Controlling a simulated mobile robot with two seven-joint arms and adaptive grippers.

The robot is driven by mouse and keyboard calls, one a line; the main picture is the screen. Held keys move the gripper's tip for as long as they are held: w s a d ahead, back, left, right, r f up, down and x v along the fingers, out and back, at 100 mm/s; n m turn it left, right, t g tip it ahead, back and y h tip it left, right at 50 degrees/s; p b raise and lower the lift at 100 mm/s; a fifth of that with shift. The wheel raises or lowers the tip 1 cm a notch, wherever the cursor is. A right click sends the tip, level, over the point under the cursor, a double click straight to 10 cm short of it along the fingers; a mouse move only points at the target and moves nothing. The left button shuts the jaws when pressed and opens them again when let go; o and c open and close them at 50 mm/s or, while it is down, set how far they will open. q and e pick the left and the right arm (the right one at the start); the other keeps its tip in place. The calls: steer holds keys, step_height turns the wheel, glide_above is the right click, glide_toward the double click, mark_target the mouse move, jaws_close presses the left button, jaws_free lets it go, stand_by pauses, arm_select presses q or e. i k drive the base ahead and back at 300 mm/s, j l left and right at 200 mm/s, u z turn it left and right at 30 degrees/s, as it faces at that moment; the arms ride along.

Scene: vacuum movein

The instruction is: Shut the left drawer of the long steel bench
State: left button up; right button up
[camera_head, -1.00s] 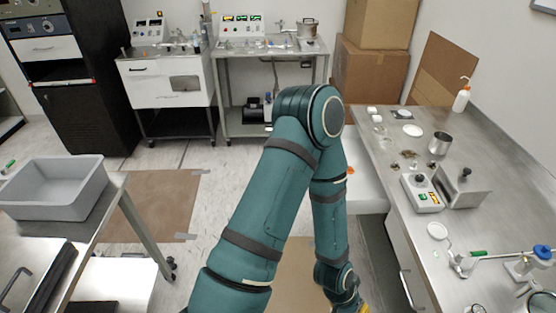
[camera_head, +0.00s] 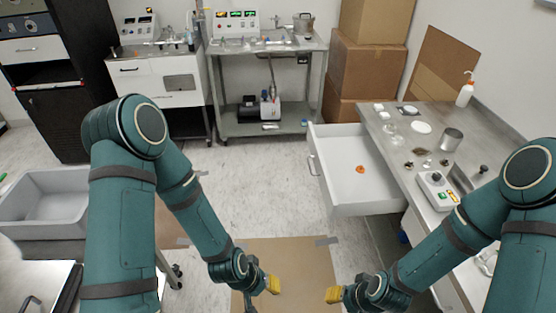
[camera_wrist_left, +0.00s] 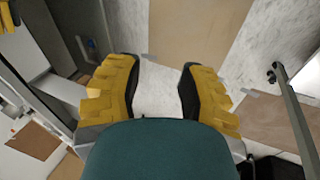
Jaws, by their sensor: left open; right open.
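The long steel bench (camera_head: 392,142) runs along the right side of the head view. Its left drawer (camera_head: 345,150) is white and stands pulled well out at the bench's far end. A small orange object (camera_head: 360,169) lies inside it. My left gripper (camera_head: 272,284) has yellow fingers and is low over the floor, nearer to me than the drawer and to its left, apart from it. In the left wrist view its fingers (camera_wrist_left: 160,78) are spread with nothing between them. My right gripper (camera_head: 333,295) is low, just right of the left one, also apart from the drawer.
A grey bin (camera_head: 45,205) sits on a table at the left. Cardboard boxes (camera_head: 365,65) stand behind the drawer. A steel cart (camera_head: 265,130) and a white cabinet (camera_head: 158,85) line the back. Floor left of the drawer is clear. Small items lie on the bench top.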

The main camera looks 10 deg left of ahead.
mark_target(336, 151)
steer(key=i+l, duration=0.4)
steer(key=i, duration=0.2)
steer(key=i+l, duration=0.4)
steer(key=i, duration=0.15)
